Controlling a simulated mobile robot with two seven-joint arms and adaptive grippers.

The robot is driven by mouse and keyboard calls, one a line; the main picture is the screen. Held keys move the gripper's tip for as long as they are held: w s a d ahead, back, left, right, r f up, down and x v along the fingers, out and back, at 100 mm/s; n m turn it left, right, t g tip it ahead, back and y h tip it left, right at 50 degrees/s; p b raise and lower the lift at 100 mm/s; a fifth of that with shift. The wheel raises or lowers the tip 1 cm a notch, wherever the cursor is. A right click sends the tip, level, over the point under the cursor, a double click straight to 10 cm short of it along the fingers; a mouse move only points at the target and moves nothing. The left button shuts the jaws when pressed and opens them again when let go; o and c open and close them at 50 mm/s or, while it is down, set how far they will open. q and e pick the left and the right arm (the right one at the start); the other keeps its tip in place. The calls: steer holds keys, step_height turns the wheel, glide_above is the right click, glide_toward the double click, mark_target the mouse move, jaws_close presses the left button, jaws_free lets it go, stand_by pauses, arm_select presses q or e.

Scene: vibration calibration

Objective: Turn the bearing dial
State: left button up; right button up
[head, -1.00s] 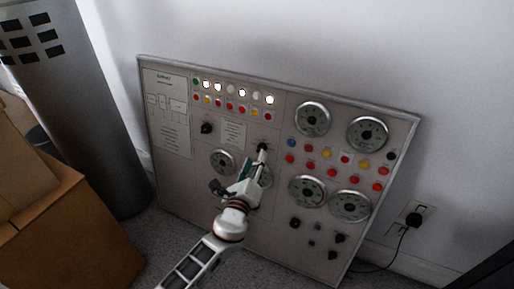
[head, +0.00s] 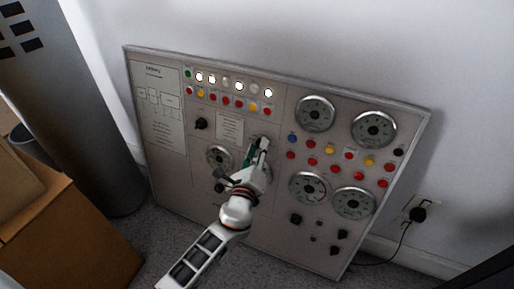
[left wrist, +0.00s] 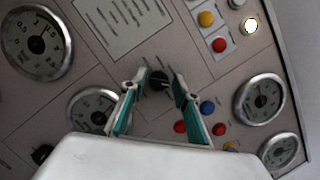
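A grey control panel (head: 210,190) leans against the wall, carrying round gauges and black knobs. My left gripper (head: 259,148) is in front of the panel's middle. In the left wrist view its two teal-padded fingers (left wrist: 158,85) are apart, with a black knob (left wrist: 158,79) between their tips. I cannot tell whether either finger touches this knob. In the head view the fingers cover that knob. Another black knob (head: 201,124) is at the upper left. The labels are too small to read, so I cannot tell which one is the bearing dial. My right gripper is out of view.
A cardboard box (head: 65,235) and a grey cylinder (head: 90,120) stand at the left. A plug and cable (head: 417,214) are at the wall on the right.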

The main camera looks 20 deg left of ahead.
arm_select(q)
steer(key=c, duration=0.6)
steer(key=shift+o, duration=0.2)
